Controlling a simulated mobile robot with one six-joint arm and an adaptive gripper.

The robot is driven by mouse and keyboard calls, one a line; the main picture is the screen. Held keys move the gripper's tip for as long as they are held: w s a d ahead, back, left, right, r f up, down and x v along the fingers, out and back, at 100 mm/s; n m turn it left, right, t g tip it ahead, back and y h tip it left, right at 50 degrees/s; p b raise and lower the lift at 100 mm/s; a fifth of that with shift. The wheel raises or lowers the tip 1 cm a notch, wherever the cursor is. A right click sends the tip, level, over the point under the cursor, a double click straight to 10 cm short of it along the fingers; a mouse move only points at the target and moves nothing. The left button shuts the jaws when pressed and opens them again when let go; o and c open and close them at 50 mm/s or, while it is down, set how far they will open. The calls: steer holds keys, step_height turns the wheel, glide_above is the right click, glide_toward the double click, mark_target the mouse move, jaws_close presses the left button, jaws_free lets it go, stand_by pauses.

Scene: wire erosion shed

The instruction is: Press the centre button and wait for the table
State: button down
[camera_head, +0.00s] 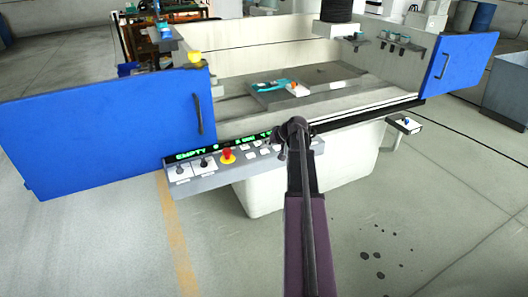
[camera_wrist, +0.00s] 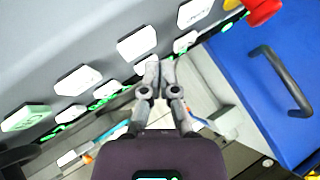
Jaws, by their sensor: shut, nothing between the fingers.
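The control panel (camera_head: 215,177) runs along the front of the machine. It has a lit green display reading "EMPTY" at its left and a red emergency stop (camera_head: 227,156) on a yellow base. My arm covers part of its button area. In the wrist view, several white buttons lie in two rows, with a large white button (camera_wrist: 137,43) beside my fingers. My gripper (camera_wrist: 160,65) is shut and empty, its tips at or just above the panel beside a smaller white button (camera_wrist: 146,63). I cannot tell whether they touch. The machine table (camera_head: 272,98) carries teal and orange items.
A blue door (camera_head: 110,130) stands at the left of the panel, and another blue door (camera_head: 462,62) stands open at the right. A yellow knob (camera_head: 194,58) is at the left corner. Floor is clear in front, with dark spots at the right.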

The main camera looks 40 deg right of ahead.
mark_target(265, 151)
steer(key=shift+r+p, duration=2.4)
steer(key=shift+r, duration=0.1)
steer(key=s+a+f+n+g+p, duration=0.1)
steer(key=s+a+g, duration=0.1)
steer(key=a, duration=1.1)
steer(key=s+a+n+g+p, duration=0.1)
steer(key=a+n+g+p, duration=0.15)
steer(key=a, duration=0.95)
steer(key=s+a+g+h+p, duration=0.1)
steer(key=s+a+g, duration=0.1)
steer(key=s+a, duration=0.4)
steer(key=s+a+n+g+h, duration=0.1)
steer(key=s+a+g+h, duration=0.1)
steer(key=s+a, duration=0.5)
steer(key=a, duration=0.5)
steer(key=shift+s+a+r+p, duration=0.2)
steer(key=shift+a+r+p, duration=0.05)
steer(key=shift+a+p, duration=0.1)
